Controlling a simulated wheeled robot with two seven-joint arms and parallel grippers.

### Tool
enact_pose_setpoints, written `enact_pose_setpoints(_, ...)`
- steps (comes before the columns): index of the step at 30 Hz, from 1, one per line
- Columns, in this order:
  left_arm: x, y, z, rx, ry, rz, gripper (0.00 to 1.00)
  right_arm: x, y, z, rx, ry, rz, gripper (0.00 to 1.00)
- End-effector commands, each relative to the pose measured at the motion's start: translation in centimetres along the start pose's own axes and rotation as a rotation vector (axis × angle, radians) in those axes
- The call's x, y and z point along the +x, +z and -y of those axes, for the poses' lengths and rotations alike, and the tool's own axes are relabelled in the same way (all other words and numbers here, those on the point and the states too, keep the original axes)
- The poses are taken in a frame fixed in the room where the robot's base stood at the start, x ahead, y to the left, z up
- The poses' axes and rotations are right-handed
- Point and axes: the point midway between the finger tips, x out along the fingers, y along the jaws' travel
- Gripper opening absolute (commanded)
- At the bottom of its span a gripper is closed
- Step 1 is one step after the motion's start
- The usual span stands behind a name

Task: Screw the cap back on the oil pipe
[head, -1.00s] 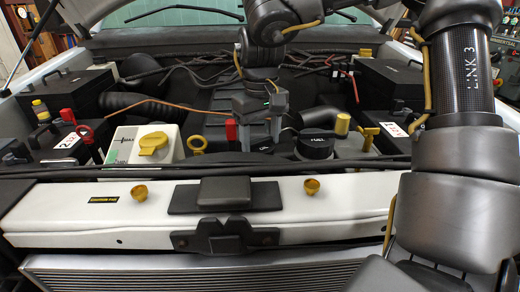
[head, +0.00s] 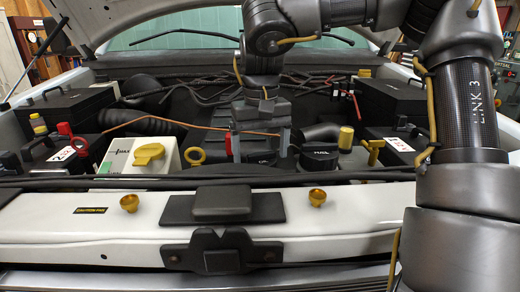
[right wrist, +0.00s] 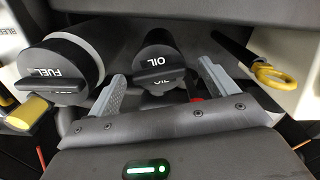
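The black oil cap (right wrist: 158,62), marked OIL, has a raised bar grip across its top. In the right wrist view it is at the upper middle; whether it sits fully on the pipe cannot be told. My right gripper (right wrist: 162,88) is open, with one grey finger on each side of the cap and gaps between. In the head view the right gripper (head: 260,147) hangs over the engine bay, with the oil cap (head: 262,158) low between its fingers, partly hidden. The oil pipe is mostly hidden beneath the cap. My left gripper is not in view.
The fuel cap (head: 319,155) stands close to the right, with a gold cylinder (head: 346,137) beyond it. A yellow-capped white reservoir (head: 140,158) and a yellow ring handle (head: 194,155) are to the left. The white front panel (head: 350,222) lies in front.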

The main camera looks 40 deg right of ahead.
Motion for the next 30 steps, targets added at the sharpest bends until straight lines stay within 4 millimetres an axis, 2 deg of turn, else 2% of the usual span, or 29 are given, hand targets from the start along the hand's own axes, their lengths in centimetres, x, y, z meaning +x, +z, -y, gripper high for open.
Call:
enact_pose_setpoints(5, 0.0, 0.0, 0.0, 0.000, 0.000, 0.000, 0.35, 0.0, 0.0, 0.0, 0.000, 0.000, 0.002, 0.85)
enact_pose_setpoints(9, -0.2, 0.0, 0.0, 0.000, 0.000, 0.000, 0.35, -0.7, 0.0, 0.0, 0.000, 0.001, 0.002, 0.85)
enact_pose_setpoints(11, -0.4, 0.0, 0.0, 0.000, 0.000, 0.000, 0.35, -1.6, 0.0, 0.0, 0.000, 0.000, 0.000, 0.85)
enact_pose_setpoints(17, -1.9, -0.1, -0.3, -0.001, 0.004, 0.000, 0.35, -5.8, -0.1, 0.1, 0.001, -0.002, 0.001, 0.85)
enact_pose_setpoints(21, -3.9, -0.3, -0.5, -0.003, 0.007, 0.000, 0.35, -9.0, -0.1, 0.1, 0.000, -0.002, 0.001, 0.85)
enact_pose_setpoints(24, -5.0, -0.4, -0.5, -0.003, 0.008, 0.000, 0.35, -10.0, -0.1, 0.0, 0.000, 0.000, 0.002, 0.85)
enact_pose_setpoints(30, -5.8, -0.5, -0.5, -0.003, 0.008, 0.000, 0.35, -10.8, -0.1, 0.0, 0.000, 0.000, 0.001, 0.85)
